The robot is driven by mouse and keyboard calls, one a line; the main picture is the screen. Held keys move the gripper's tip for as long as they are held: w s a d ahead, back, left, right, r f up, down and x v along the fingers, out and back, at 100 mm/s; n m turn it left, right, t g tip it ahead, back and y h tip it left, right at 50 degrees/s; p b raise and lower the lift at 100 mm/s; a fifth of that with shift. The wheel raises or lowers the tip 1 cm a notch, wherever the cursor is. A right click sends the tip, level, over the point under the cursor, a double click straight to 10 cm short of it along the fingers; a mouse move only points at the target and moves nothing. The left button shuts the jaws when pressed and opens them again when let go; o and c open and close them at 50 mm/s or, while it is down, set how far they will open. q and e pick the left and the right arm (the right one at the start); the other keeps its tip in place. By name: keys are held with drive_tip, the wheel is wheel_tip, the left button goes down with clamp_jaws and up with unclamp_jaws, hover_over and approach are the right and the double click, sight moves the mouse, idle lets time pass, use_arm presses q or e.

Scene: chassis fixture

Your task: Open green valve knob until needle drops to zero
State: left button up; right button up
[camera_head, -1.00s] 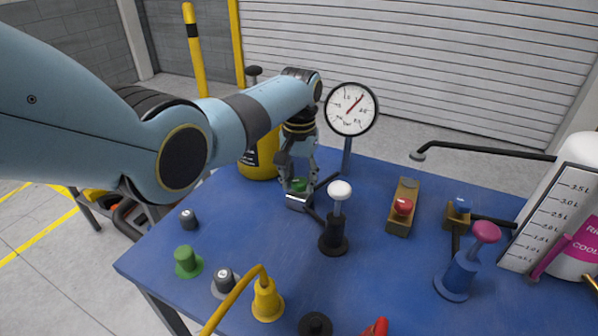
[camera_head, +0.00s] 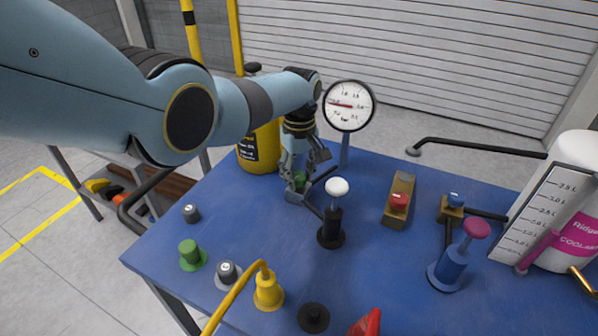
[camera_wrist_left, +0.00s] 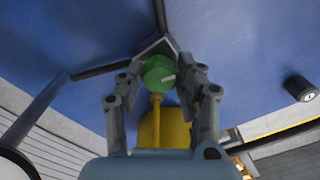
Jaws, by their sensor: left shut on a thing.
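The green valve knob (camera_head: 301,178) sits low at the far left of the blue table, mostly hidden by my left gripper (camera_head: 303,182). In the left wrist view the knob (camera_wrist_left: 157,70) shows a white mark on its right side. My left gripper (camera_wrist_left: 163,76) is shut on it, one finger on each side. The round white pressure gauge (camera_head: 349,104) stands on a post just behind and right of the knob. Its red needle points left; the small dial numbers are hard to read. My right gripper is not in view.
A white-topped plunger (camera_head: 332,226) stands in front of the knob. A red button on a brass block (camera_head: 398,203) is to its right. A yellow cylinder (camera_head: 258,148) stands behind my left wrist. The blue table (camera_head: 250,222) has bare room left of the plunger.

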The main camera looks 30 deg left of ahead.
sight(299, 176)
use_arm(q)
drive_tip(key=shift+w+n, duration=0.1)
drive_tip(key=shift+n, duration=0.6)
drive_tip(key=o, duration=1.1)
drive_tip(key=shift+o, duration=0.2)
wheel_tip(299, 176, up, 12)
